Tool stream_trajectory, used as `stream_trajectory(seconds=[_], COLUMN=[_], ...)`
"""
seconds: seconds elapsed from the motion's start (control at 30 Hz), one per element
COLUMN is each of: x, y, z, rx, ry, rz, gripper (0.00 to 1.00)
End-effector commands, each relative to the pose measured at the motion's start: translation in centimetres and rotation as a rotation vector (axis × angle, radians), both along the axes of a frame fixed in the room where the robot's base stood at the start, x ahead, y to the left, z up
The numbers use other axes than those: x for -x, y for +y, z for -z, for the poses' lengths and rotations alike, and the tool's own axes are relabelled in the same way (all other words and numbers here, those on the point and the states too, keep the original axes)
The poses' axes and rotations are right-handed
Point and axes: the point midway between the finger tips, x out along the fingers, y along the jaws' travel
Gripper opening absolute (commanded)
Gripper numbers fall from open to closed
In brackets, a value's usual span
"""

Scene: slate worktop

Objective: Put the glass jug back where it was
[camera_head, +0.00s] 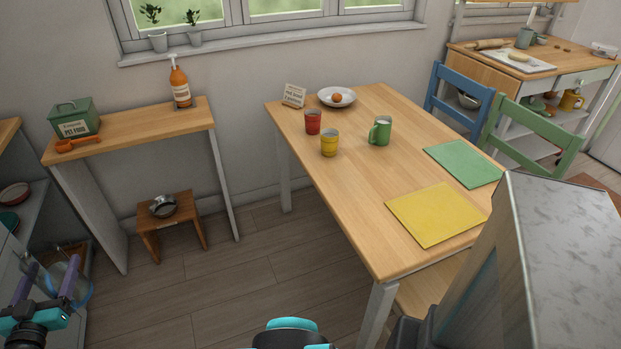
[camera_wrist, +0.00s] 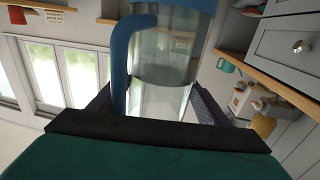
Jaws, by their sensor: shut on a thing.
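The glass jug (camera_wrist: 165,65) is clear, with a blue handle and blue rim. In the wrist view it sits between the dark fingers of my gripper (camera_wrist: 152,103), which is shut on it. In the head view my gripper (camera_head: 47,281) is at the lower left edge with purple fingers, and the jug's clear body (camera_head: 77,290) shows faintly beside them. Its lower part is partly hidden by the gripper. I cannot tell from these frames where the jug stood before.
A narrow side table (camera_head: 150,128) holds a green pet food tin (camera_head: 73,119) and an orange bottle (camera_head: 180,86). A stool (camera_head: 174,222) stands below.

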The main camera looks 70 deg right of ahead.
Motion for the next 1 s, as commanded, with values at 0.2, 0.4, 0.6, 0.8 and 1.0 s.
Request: stream_trajectory(seconds=[0.2,0.4,0.6,0.8,1.0], x=[0.1,0.7,1.6,2.9,4.4], y=[-4.3,-8.9,-13.3,-17.7,-22.0], z=[-0.5,-0.9,-1.3,-1.7,-2.0], rx=[0.008,0.012,0.018,0.021,0.024], ry=[-0.006,-0.011,-0.012,-0.014,-0.016], rz=[0.094,0.197,0.299,0.402,0.505], gripper=[0.12,0.12,0.12,0.12,0.12])
